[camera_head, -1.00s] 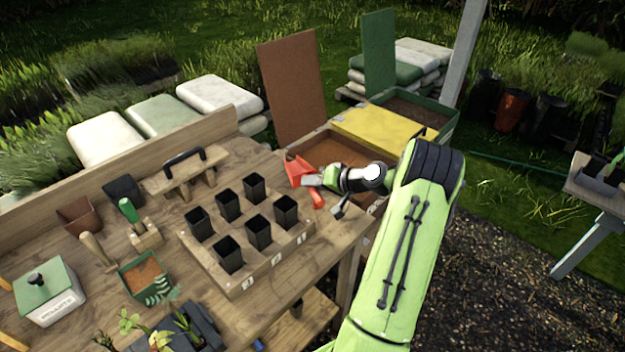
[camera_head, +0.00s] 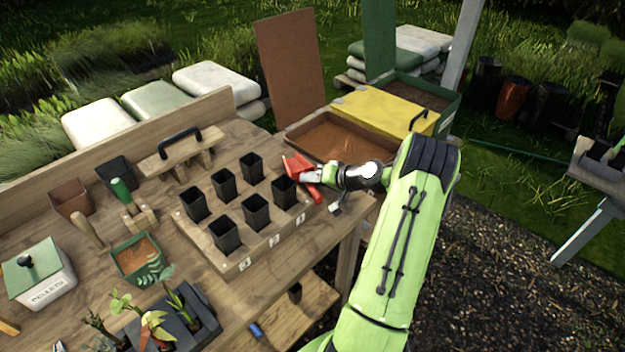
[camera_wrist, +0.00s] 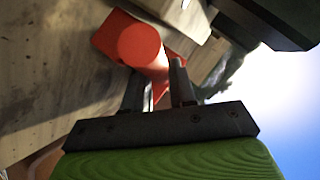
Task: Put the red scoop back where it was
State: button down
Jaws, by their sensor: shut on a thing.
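The red scoop (camera_head: 296,165) is held at my gripper (camera_head: 306,176), near the right end of the wooden bench and just beyond the row of black pots. In the wrist view the red scoop (camera_wrist: 140,45) shows between and beyond the two dark fingers of my gripper (camera_wrist: 160,80), which are shut on it. The scoop looks to be above the bench top; the gap under it cannot be judged.
A wooden pot holder (camera_head: 218,255) with several black pots (camera_head: 256,210) stands left of my gripper. A handled wooden tamper (camera_head: 178,158), a green-handled tool (camera_head: 124,193), a green soil tray (camera_head: 137,258) and a pellets box (camera_head: 40,275) stand further left.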

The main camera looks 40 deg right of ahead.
jog(key=shift+f+b, duration=0.35)
jog(key=shift+f, duration=0.15)
jog(key=c, duration=0.8)
grip_release()
jog(key=shift+c, duration=0.2)
jog(key=shift+s, duration=0.1)
jog(key=p+v, duration=0.1)
jog(key=v, duration=1.4)
jog(key=shift+s+r, duration=0.15)
jog(key=shift+r, duration=0.1)
jog(key=shift+d, duration=0.1)
